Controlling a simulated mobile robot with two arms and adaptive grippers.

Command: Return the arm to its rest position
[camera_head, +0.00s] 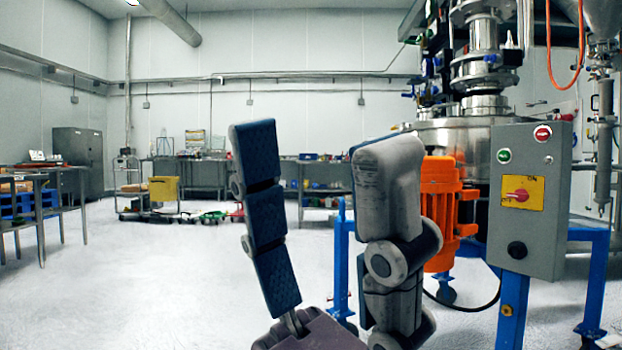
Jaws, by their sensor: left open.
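My left gripper (309,150) stands upright in the lower middle of the head view. Its two fingers are spread wide apart, with nothing between them. The left finger shows its blue ridged pads, and the right finger shows its grey outer links. The right finger covers part of the sifter machine (470,131) behind it. A grey control box (530,200) with a green button, a red button and a red switch on a yellow plate is to the right of the gripper, apart from it. My right gripper is not in view.
An orange motor (441,212) and blue frame legs (512,310) stand close right of the gripper. A metal table (40,176) is at the far left. A yellow bin (164,189) on a cart and workbenches are at the back. The white floor at left is clear.

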